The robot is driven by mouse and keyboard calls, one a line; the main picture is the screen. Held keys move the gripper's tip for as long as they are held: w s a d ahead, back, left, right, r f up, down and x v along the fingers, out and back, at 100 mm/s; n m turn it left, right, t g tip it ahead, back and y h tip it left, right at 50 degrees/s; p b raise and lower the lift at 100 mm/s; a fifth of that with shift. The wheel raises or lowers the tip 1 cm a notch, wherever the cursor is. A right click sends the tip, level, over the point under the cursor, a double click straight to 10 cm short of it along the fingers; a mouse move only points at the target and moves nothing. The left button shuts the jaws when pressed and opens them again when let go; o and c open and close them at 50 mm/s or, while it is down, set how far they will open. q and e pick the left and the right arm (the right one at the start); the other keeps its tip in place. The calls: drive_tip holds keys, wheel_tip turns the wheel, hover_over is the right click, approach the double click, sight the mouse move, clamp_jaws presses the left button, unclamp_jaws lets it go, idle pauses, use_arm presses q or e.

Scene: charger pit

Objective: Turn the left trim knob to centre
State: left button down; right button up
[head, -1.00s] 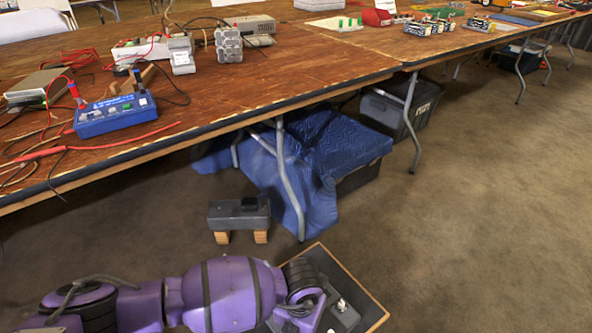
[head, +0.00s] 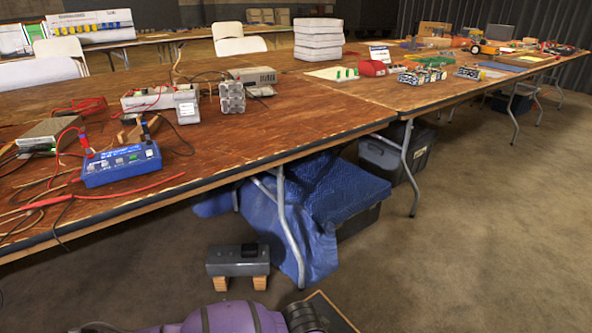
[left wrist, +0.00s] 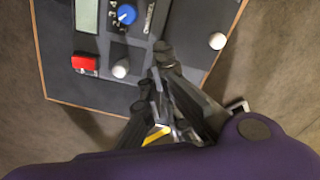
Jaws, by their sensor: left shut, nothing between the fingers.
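In the left wrist view a dark panel (left wrist: 60,45) with a thin wooden edge carries a blue dial (left wrist: 127,14) with printed numbers, a red switch (left wrist: 85,63) and two pale round knobs, one nearer the dial (left wrist: 121,69) and one near the edge (left wrist: 218,41). I cannot tell which is the left trim knob or read its setting. My left gripper (left wrist: 158,78) is shut and empty over the panel, just right of the first pale knob; contact is unclear. In the head view only the panel's edge (head: 336,312) shows past my purple arm. My right gripper is out of view.
A grey box (head: 238,262) on wooden blocks stands on the floor beyond the panel. Behind it are a blue cloth (head: 300,245), a table leg (head: 290,225) and the long wooden table (head: 250,135) with electronics. Bare floor (head: 450,250) lies to the right.

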use_arm(q)
wheel_tip(320, 180, up, 4)
drive_tip(key=p, duration=0.2)
drive_tip(key=shift+r+p, duration=0.2)
drive_tip(key=shift+p, duration=0.1)
drive_tip(key=shift+f, duration=0.1)
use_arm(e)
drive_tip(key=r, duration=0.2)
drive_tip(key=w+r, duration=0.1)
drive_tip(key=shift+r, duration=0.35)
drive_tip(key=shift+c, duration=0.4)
